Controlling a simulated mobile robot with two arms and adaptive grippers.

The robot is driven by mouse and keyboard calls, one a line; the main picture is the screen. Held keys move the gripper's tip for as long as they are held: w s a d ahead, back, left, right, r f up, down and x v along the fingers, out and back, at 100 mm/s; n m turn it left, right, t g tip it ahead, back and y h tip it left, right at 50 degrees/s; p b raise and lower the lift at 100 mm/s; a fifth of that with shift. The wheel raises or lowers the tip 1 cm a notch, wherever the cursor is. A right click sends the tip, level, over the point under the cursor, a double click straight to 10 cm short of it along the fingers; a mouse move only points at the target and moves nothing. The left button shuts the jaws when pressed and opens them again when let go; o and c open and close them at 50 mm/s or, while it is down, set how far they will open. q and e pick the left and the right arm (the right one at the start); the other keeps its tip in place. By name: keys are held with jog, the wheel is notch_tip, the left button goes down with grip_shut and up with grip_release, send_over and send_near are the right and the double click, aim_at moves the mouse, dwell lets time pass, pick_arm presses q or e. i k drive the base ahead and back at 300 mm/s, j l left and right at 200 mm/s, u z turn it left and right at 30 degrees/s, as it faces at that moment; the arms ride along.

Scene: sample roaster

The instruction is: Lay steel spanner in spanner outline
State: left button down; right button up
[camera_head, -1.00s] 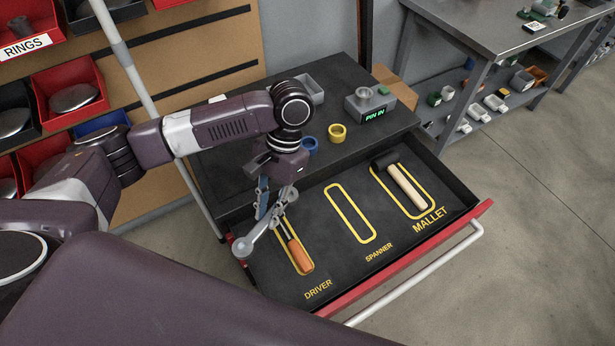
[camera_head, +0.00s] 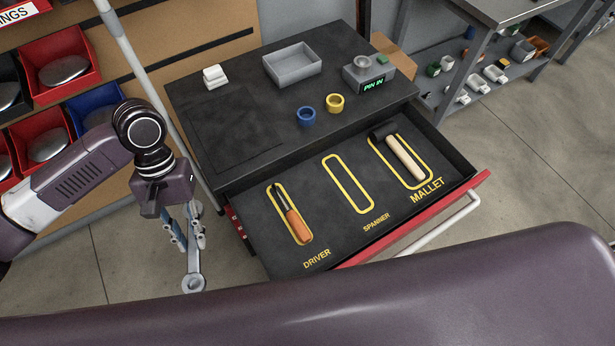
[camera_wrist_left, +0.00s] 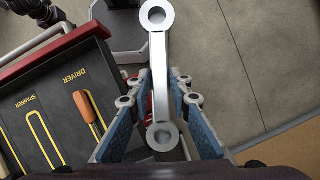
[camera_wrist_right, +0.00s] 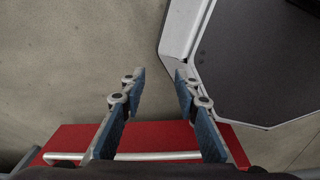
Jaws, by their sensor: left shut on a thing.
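The steel spanner (camera_head: 193,262) hangs in my left gripper (camera_head: 187,232), to the left of the open drawer and outside it. In the left wrist view the spanner (camera_wrist_left: 158,75) lies between the two blue finger pads of the left gripper (camera_wrist_left: 160,115), with ring ends at both ends. The yellow spanner outline (camera_head: 349,184) in the drawer is empty, between the driver and mallet outlines. My right gripper (camera_wrist_right: 158,95) is open and empty in the right wrist view, above a red drawer front edge with a pale handle.
The drawer (camera_head: 270,255) holds an orange-handled driver (camera_head: 292,217) and a mallet (camera_head: 404,158), each in its outline. On the cabinet top stand a grey tray (camera_head: 292,64), a blue ring (camera_head: 306,116), a yellow ring (camera_head: 335,103) and a display device (camera_head: 368,75).

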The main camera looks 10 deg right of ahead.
aim_at(348, 183)
jog(key=l+u, duration=0.25)
jog(key=l, duration=0.2)
jog(key=k+l+u, duration=0.25)
jog(key=l, duration=0.2)
jog(key=k+l+u, duration=0.1)
jog(key=l+u, duration=0.15)
jog(key=l, duration=0.2)
jog(key=k+l+u, duration=0.15)
jog(key=l+u, duration=0.15)
jog(key=l, duration=0.15)
jog(key=k+l+u, duration=0.25)
jog(key=k+l, duration=0.1)
jog(key=l, duration=0.2)
jog(key=k+l, duration=0.1)
jog(key=l, duration=0.15)
jog(key=k+l, duration=0.1)
jog(key=l, duration=0.2)
jog(key=i, duration=0.3)
